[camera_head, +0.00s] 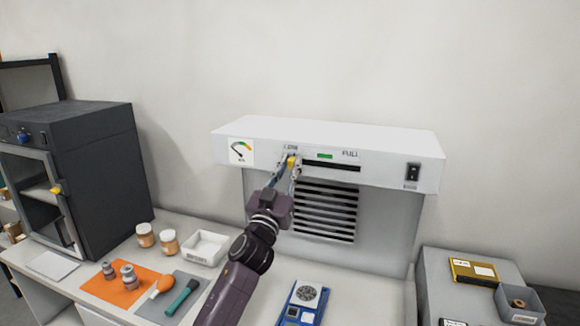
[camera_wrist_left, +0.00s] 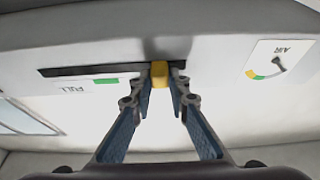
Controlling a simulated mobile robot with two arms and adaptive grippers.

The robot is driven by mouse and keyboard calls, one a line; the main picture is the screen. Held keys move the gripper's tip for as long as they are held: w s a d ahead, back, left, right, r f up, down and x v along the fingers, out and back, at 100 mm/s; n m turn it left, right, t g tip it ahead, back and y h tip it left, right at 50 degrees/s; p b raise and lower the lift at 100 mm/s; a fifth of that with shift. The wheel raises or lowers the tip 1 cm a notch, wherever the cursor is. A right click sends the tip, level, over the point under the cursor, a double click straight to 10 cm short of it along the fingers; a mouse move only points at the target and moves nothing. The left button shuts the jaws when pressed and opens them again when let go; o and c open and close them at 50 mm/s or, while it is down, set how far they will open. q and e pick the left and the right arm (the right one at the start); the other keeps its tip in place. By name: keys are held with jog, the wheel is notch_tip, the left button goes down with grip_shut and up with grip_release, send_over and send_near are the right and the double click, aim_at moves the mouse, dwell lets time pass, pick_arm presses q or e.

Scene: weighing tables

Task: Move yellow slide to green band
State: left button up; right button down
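The yellow slide (camera_head: 291,162) is a small knob at the LOW end of the dark slot (camera_head: 335,168) on the white hood's front. It also shows in the left wrist view (camera_wrist_left: 160,75). The green band (camera_head: 325,156) is a short green mark above the slot, to the right of the slide; in the left wrist view the green band (camera_wrist_left: 105,81) is left of it. My left gripper (camera_head: 290,168) is at the hood front, with a fingertip (camera_wrist_left: 160,84) on each side of the yellow slide, apparently closed on it. My right gripper is not in view.
An air dial (camera_head: 240,151) is at the hood's left and a black switch (camera_head: 413,172) at its right. Below are a white tray (camera_head: 205,248), jars, an orange mat (camera_head: 105,287) and a blue scale (camera_head: 302,303). A dark oven (camera_head: 85,170) stands left.

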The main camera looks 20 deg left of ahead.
aim_at(325, 160)
pick_arm(q)
grip_shut()
